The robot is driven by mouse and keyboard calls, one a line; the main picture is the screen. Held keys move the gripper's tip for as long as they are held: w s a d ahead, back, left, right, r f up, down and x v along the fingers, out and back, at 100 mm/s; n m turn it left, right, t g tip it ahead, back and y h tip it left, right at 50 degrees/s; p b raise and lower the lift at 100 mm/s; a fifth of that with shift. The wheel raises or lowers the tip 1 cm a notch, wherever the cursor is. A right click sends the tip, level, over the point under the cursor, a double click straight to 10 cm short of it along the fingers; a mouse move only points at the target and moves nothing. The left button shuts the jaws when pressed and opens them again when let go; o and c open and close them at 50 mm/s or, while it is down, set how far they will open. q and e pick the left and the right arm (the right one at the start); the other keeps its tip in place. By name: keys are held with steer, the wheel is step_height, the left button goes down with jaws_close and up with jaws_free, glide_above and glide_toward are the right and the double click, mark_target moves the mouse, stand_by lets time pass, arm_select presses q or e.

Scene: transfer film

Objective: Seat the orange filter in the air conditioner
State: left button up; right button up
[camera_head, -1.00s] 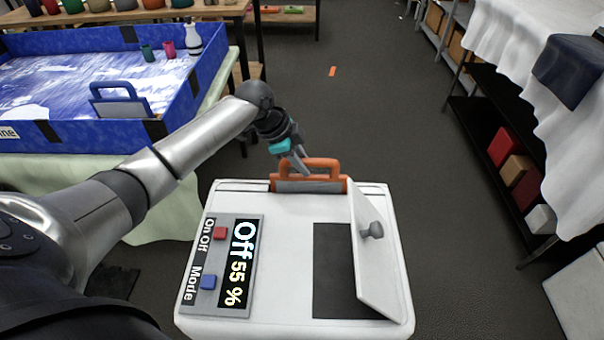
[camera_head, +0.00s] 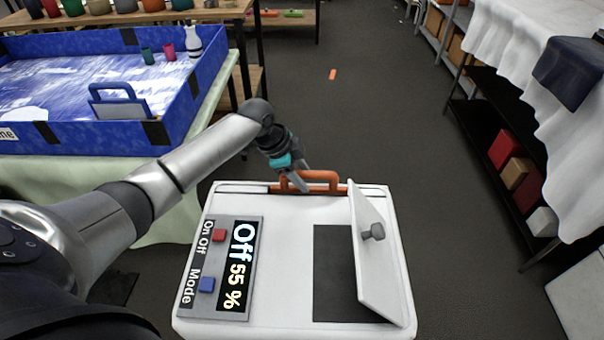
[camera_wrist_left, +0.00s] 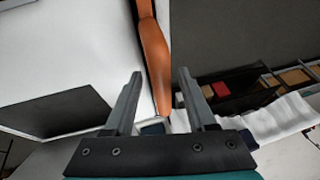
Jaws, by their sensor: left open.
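The air conditioner (camera_head: 290,215) is a white box with a slot along its far top edge. The orange filter (camera_head: 322,176) sits in that slot, low, with its looped handle standing above the top and its orange base bar about level with it. My left gripper (camera_head: 303,184) is at the left part of the handle. In the left wrist view the orange handle (camera_wrist_left: 155,55) runs between the two open fingers (camera_wrist_left: 157,100), and I see no firm grip on it. The lower part of the filter is hidden inside the slot. My right gripper is not in view.
The panel (camera_head: 228,268) reads Off and 55 %. A white lid (camera_head: 378,250) stands open beside a dark opening (camera_head: 338,275). A blue tray (camera_head: 180,120) with a blue-handled filter (camera_head: 115,103) lies at the left. Shelves stand at the right; the floor beyond is mostly clear.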

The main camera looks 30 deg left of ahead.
arm_select(q)
steer(key=p+v, duration=0.3)
steer(key=v, duration=0.9)
steer(key=shift+s, duration=0.15)
